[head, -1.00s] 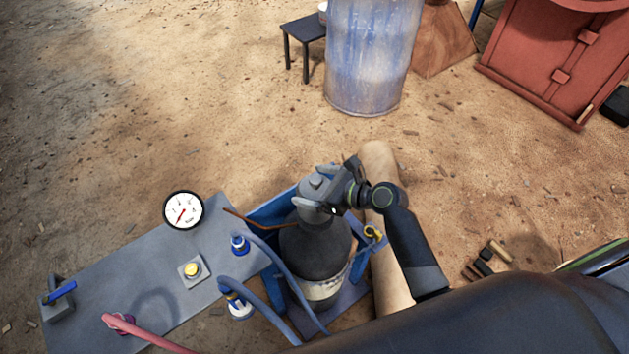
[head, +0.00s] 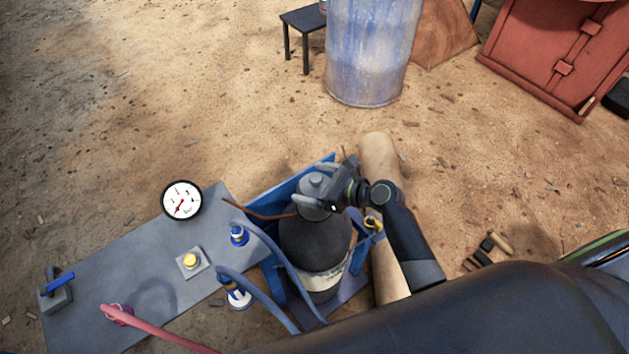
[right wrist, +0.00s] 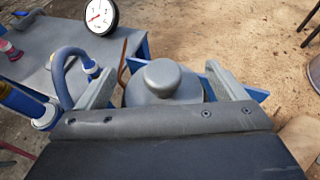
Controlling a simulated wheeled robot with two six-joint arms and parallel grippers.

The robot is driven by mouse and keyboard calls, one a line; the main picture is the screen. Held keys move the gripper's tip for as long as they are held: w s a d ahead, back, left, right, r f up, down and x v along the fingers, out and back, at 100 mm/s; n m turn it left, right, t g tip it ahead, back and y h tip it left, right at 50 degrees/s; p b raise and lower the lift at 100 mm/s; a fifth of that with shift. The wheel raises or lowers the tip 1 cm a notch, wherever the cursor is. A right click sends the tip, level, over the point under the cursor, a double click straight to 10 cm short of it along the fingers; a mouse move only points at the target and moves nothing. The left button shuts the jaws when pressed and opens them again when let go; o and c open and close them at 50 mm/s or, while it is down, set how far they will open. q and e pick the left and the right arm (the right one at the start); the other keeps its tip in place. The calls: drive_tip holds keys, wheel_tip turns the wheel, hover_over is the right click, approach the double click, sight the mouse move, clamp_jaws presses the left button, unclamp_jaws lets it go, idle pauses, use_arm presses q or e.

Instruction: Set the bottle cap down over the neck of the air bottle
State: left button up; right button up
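The grey bottle cap (head: 313,191) has a domed knob on top and sits upright between the fingers of my right gripper (head: 318,188). The dark air bottle (head: 315,245) with a pale label stands upright in a blue stand, directly below the cap. The bottle's neck is hidden by the cap, and I cannot tell whether the cap rests on the bottle. My left gripper is not in view.
Blue hoses (head: 262,292) pass close to the bottle. A grey bench (head: 130,270) at left carries a round gauge (head: 181,201), a yellow button (head: 190,260) and a blue-handled valve (head: 57,287). A blue drum (head: 368,60) stands farther back. Sandy ground lies open behind the bottle.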

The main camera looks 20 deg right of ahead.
drive_tip(key=shift+o, duration=0.8)
drive_tip(key=v, duration=1.7)
drive_tip(key=shift+s+d, duration=0.15)
drive_tip(key=shift+r, duration=0.1)
drive_tip(key=s+d+f+n+g+h, duration=0.1)
drive_tip(key=s+d+f+n+h, duration=0.25)
drive_tip(key=f, duration=0.65)
drive_tip(key=s+d+f+n+g+h, duration=0.1)
drive_tip(key=s+d+f+n+h, duration=0.2)
drive_tip(key=f, duration=0.6)
drive_tip(key=s+d+f+n+g+h, duration=0.1)
drive_tip(key=d+f+n+h, duration=0.3)
drive_tip(key=f, duration=0.6)
drive_tip(key=s+a+f+n+g, duration=0.2)
drive_tip(key=s+f+n, duration=0.6)
drive_tip(key=s, duration=0.4)
drive_tip(key=s+a+f+n+g, duration=0.3)
drive_tip(key=s+f+n, duration=0.5)
drive_tip(key=s, duration=0.4)
drive_tip(key=shift+s+a+g, duration=0.3)
drive_tip(key=shift+s+g, duration=0.1)
